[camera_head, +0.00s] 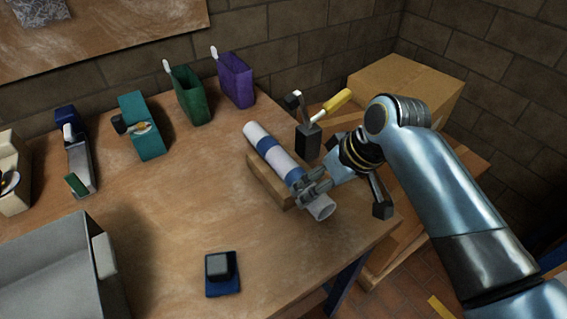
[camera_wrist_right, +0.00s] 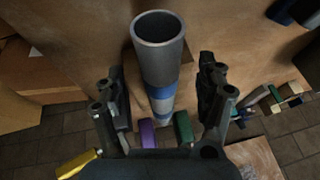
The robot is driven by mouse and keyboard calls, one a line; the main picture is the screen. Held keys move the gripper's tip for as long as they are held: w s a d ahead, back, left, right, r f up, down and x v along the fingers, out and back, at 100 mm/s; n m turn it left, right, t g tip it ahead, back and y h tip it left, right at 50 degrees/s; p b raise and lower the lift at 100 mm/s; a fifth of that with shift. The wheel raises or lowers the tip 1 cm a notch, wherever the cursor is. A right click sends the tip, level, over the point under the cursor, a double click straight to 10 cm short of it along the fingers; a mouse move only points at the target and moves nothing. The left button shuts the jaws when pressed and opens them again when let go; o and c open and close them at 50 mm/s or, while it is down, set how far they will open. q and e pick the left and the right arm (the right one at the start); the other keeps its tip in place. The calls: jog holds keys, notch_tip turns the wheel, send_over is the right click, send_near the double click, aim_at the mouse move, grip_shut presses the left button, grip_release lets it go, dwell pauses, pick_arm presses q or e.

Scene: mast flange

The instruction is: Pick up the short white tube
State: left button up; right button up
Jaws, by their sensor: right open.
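The short white tube (camera_head: 272,150) has blue bands and lies at a slant on a wooden block (camera_head: 264,178) near the table's right side. In the right wrist view the tube (camera_wrist_right: 158,50) points its open round end towards the top of the picture. My right gripper (camera_head: 305,187) is at the tube's near end, coming from the right. Its fingers are open, one on each side of the tube in the wrist view (camera_wrist_right: 160,90), with gaps visible. I cannot tell how deep the tube sits between them. My left gripper is not in view.
A black clamp with a yellow handle (camera_head: 338,101) stands just right of the tube. Purple (camera_head: 236,82) and green (camera_head: 191,97) holders stand behind. A grey bin (camera_head: 50,262) is at front left. A small dark block on a blue base (camera_head: 222,272) sits in front. The table's middle is clear.

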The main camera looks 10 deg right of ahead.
jog(key=x, duration=0.3)
jog(key=shift+s+f, duration=0.1)
jog(key=shift+f, duration=0.05)
jog(key=c, duration=1.4)
jog(key=shift+c, duration=0.2)
